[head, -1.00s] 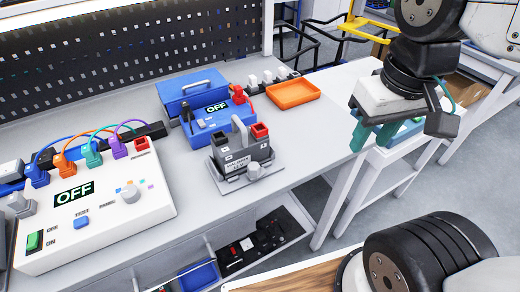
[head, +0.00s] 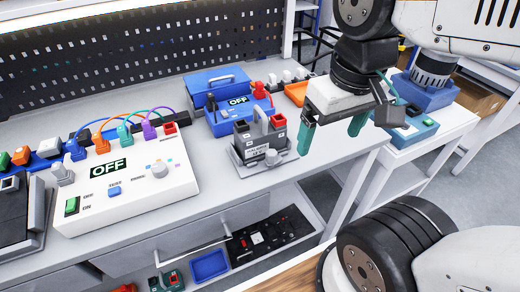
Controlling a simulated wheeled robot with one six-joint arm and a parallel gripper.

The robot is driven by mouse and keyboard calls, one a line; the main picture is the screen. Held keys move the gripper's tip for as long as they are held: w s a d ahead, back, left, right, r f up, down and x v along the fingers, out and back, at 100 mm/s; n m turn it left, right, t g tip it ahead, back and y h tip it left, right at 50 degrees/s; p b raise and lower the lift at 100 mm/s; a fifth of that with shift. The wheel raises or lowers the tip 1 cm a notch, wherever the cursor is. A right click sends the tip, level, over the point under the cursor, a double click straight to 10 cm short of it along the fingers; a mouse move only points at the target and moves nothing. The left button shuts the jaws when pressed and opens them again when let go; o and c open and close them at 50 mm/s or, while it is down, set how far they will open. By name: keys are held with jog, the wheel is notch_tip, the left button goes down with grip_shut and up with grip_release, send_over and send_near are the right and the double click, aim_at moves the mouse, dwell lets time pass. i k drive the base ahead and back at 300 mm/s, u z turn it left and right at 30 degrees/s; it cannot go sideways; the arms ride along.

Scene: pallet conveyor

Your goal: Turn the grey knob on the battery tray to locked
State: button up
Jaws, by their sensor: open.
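The battery tray (head: 244,170) is a grey plate near the bench's front edge. A dark battery (head: 258,142) with a red terminal cap and a handle stands on it. The grey knob (head: 271,157) is at the tray's front right corner; its pointer and any locked mark are too small to read. My gripper (head: 332,140) is open and empty, teal fingers pointing down, to the right of the battery and apart from the knob. The left finger appears close beside the battery's right side; whether they touch cannot be told.
A white panel (head: 128,180) reading OFF, with coloured cables, stands at left. A blue unit (head: 225,119) reading OFF and a blue toolbox (head: 212,85) stand behind the battery. Bare bench lies in front of the tray.

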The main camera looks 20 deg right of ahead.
aim_at(272, 158)
jog(key=u, duration=0.65)
jog(key=k, duration=1)
jog(key=z, duration=1.1)
jog(key=i, duration=1)
